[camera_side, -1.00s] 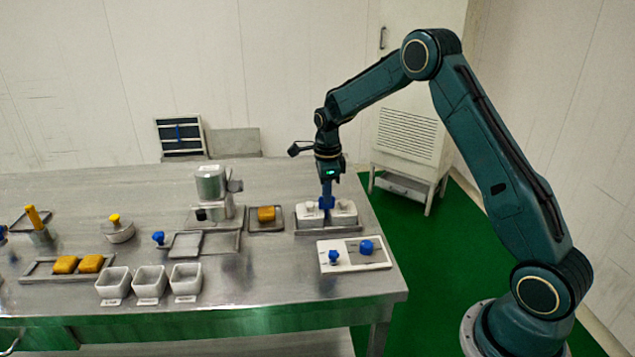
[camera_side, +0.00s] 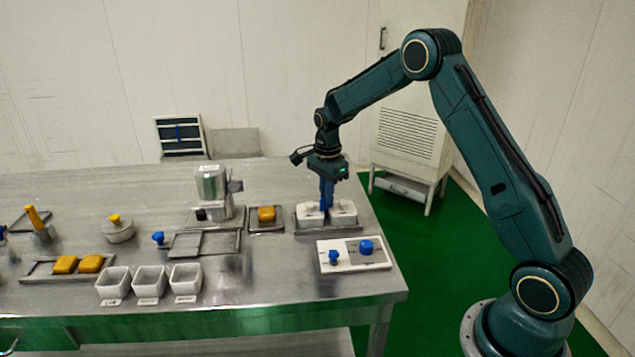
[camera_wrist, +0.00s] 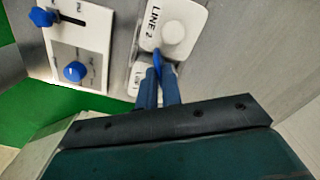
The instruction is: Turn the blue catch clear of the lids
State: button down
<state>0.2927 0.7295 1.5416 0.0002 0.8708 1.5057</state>
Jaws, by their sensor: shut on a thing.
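Two white lids sit side by side at the right end of the table: the left lid (camera_side: 308,212) and the right lid (camera_side: 344,209). In the wrist view a lid marked LINE 2 (camera_wrist: 181,17) is in full sight, and the other lid (camera_wrist: 136,76) is partly hidden behind my fingers. My gripper (camera_side: 326,207) points down between the lids. In the wrist view my gripper (camera_wrist: 159,76) is shut on the blue catch (camera_wrist: 157,57), whose tip shows beyond my fingers by the LINE 2 lid's edge. Whether the catch overlaps a lid is unclear.
A white control panel (camera_side: 347,262) with two blue knobs stands just in front of the lids. A small tray with an orange block (camera_side: 266,214) and a metal machine (camera_side: 212,190) are to the left. Three white cups (camera_side: 150,281) stand near the front edge.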

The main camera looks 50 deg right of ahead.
jog(key=n, duration=0.5)
jog(key=shift+n, duration=0.3)
jog(key=n, duration=0.6)
dwell(0.4)
jog(key=c, duration=1.6)
grip_release()
jog(key=shift+o, duration=0.2)
jog(key=shift+r, duration=0.1)
notch_tip(320, 180, up, 14)
